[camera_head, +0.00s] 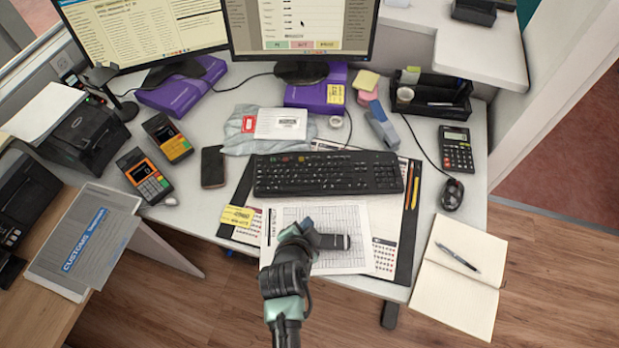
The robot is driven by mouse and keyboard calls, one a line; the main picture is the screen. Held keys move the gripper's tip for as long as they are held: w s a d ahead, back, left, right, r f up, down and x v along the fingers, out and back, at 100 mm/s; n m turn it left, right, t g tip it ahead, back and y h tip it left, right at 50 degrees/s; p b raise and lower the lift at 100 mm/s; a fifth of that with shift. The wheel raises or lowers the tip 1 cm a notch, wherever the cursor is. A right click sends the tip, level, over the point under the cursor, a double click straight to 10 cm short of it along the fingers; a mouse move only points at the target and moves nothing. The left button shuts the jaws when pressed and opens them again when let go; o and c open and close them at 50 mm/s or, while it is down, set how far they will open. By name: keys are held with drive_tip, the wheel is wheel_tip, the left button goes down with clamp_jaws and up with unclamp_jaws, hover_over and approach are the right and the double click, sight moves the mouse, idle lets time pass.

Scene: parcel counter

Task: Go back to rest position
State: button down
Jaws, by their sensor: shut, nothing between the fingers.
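My gripper (306,232) is above the front middle of the desk, over a white printed form with a grid (350,218). My arm reaches up to it from the bottom of the view. The gripper is shut with nothing held. A dark rounded piece (334,241) shows just right of the gripper over the form; I cannot tell whether it is part of the gripper or a separate object. The gripper hides part of the form's lower left.
A black keyboard (327,175) lies just behind the form. A mouse (452,195) and calculator (456,149) are at the right. An open notebook with a pen (457,257) is at the front right. Card terminals (144,176) and a phone (213,166) are at the left. Monitors (140,30) stand behind.

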drive_tip(key=w+d+r+n+t, duration=0.15)
drive_tip(key=w+r+t, duration=0.35)
drive_tip(key=r, duration=1.3)
drive_tip(key=w+a+r+n+t, duration=0.1)
drive_tip(key=w+r+n+t, duration=0.4)
drive_tip(key=r, duration=1.4)
drive_tip(key=s+r+n+t+y, duration=0.1)
drive_tip(key=s+r+t, duration=0.2)
drive_tip(key=r, duration=1.5)
drive_tip(key=s+r+n+t+y, duration=0.1)
drive_tip(key=s+r+n+t, duration=0.3)
drive_tip(key=s+r, duration=0.9)
wheel_tip(320, 180, up, 4)
drive_tip(key=shift+f+t, duration=0.15)
drive_tip(key=shift+t, duration=0.55)
drive_tip(key=shift+s, duration=0.1)
